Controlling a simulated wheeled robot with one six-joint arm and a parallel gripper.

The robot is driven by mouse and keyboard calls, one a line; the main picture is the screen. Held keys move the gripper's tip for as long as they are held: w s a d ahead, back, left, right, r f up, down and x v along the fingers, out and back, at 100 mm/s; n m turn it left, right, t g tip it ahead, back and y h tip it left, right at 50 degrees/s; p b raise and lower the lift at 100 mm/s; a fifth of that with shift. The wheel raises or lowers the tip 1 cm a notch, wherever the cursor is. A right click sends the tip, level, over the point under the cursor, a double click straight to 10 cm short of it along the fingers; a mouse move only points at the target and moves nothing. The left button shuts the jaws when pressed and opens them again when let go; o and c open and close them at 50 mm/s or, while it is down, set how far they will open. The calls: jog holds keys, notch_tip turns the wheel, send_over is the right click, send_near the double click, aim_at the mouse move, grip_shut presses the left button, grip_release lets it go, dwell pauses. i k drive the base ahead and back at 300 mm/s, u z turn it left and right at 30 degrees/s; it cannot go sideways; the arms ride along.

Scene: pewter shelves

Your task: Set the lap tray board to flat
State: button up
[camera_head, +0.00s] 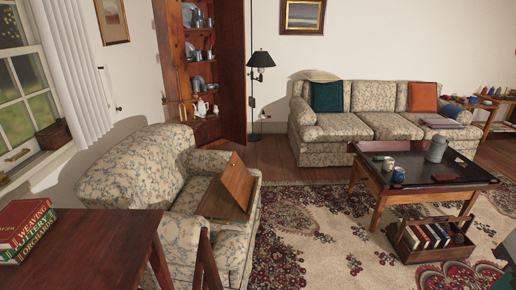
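The lap tray (222,205) is a brown wooden piece on the seat and near arm of the floral armchair (138,173). Its board (238,181) is raised at a steep tilt, with its upper edge toward the back of the room. The underside and the hinge or support of the board cannot be made out. My gripper is not in view, so its opening and its place relative to the tray cannot be seen.
A dark red table (95,235) with stacked books (28,222) stands at the lower left, before the armchair. A low table (433,176) and a book caddy (403,246) stand at right. The patterned rug (325,230) between has clear room. A floral sofa (377,124) stands behind.

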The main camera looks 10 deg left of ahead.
aim_at(236, 177)
jog(key=i, duration=2.5)
jog(key=u, duration=1.15)
